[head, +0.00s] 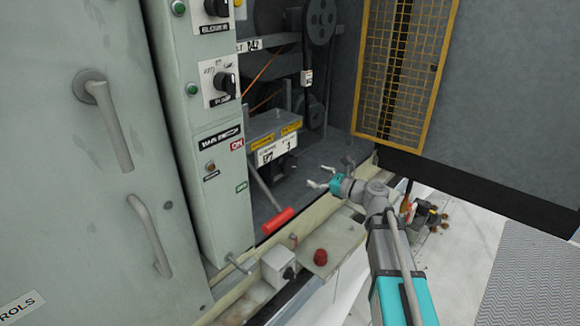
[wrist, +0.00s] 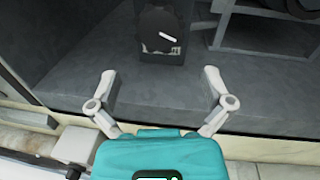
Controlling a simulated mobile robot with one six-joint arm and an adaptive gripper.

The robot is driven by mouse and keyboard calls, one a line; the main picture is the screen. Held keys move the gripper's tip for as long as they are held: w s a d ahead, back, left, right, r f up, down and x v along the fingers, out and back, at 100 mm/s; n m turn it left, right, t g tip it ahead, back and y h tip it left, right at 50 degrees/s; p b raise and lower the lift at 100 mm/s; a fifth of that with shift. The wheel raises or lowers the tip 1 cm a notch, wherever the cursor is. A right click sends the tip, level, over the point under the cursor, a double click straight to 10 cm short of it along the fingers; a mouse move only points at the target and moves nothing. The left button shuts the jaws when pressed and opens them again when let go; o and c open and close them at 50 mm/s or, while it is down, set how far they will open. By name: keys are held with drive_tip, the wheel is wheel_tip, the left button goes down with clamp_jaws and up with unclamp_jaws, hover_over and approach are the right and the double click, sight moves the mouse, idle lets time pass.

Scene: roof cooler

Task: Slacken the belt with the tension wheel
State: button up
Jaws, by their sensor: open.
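A dark round wheel (wrist: 158,30) with a short white bar on its face shows at the top of the wrist view, on a dark block. It looks like the tension wheel, but I cannot be sure. In the head view a dark shape (head: 284,166) below the labelled box may be the same part. The belt (head: 307,62) runs down from the large upper pulley (head: 321,20) towards a lower dark wheel (head: 313,108). My gripper (head: 331,173) is open and empty at the cabinet opening. Its spread fingers (wrist: 159,76) point at the dark block, apart from it.
A red-handled lever (head: 278,221) sticks out at the lower left of the opening. A red knob (head: 320,258) sits on the front ledge. A yellow mesh guard (head: 405,75) stands at the right. The switch column (head: 215,150) bounds the left. Bare cabinet floor (wrist: 130,95) lies ahead.

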sight(292, 167)
drive_tip(key=x, duration=1)
drive_tip(key=shift+d, duration=0.1)
drive_tip(key=c, duration=0.9)
drive_tip(key=shift+o, duration=0.2)
